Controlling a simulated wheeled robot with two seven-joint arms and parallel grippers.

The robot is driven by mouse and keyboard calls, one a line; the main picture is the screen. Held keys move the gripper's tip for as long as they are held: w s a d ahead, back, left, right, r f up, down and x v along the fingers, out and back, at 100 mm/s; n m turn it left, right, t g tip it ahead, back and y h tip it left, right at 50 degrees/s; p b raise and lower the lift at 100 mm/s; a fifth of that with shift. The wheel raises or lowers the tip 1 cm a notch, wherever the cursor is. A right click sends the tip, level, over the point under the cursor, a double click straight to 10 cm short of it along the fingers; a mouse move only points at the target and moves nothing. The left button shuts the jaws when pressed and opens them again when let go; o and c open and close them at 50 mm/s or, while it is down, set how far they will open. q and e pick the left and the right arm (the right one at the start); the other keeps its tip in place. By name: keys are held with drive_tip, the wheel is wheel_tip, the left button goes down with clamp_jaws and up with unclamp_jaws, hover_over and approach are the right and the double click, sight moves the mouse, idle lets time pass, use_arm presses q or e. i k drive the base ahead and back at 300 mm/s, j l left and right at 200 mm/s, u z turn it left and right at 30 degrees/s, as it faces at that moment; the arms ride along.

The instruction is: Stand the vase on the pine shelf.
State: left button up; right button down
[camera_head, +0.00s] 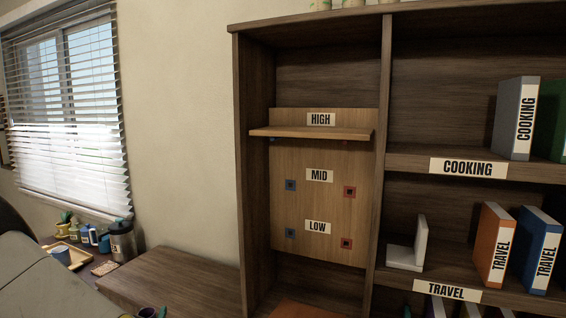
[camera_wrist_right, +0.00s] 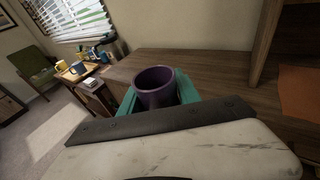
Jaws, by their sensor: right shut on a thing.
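The vase (camera_wrist_right: 155,88) is a dark purple, open-topped vessel, seen in the right wrist view between the teal fingers of my right gripper (camera_wrist_right: 158,98). The gripper is shut on it, and the vase looks roughly upright. Only its rim (camera_head: 146,312) shows at the bottom edge of the head view. The pine shelf (camera_head: 312,132) is a light wooden board at the HIGH label, on a pine back panel in the dark bookcase. Its top looks empty. The vase is well below and left of the shelf. My left gripper is not in view.
The MID and LOW levels of the panel (camera_head: 335,208) have blue and red square sockets and no board. A dark upright divides it from compartments with books (camera_head: 495,245) and a white bookend (camera_head: 410,248). A low wooden top (camera_head: 180,280) left of the bookcase is mostly clear.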

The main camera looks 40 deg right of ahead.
sight(310, 130)
drive_tip(key=z, duration=2.2)
drive_tip(key=j+z, duration=0.15)
drive_tip(key=z, duration=0.3)
drive_tip(key=j+z, duration=0.1)
drive_tip(key=z, duration=0.3)
drive_tip(key=j+z, duration=0.1)
drive_tip(key=z, duration=0.35)
drive_tip(key=k+j, duration=0.1)
drive_tip(key=j, duration=0.3)
drive_tip(key=k+j, duration=0.1)
drive_tip(key=j, duration=0.3)
drive_tip(key=j+z, duration=0.1)
drive_tip(key=j, duration=0.3)
drive_tip(key=k+j, duration=0.2)
drive_tip(key=j, duration=0.15)
drive_tip(key=k+j, duration=0.1)
drive_tip(key=j, duration=0.3)
drive_tip(key=k+l+z, duration=0.1)
drive_tip(key=z, duration=0.15)
drive_tip(key=j+u, duration=0.2)
drive_tip(key=i+j, duration=0.05)
drive_tip(key=j, duration=0.05)
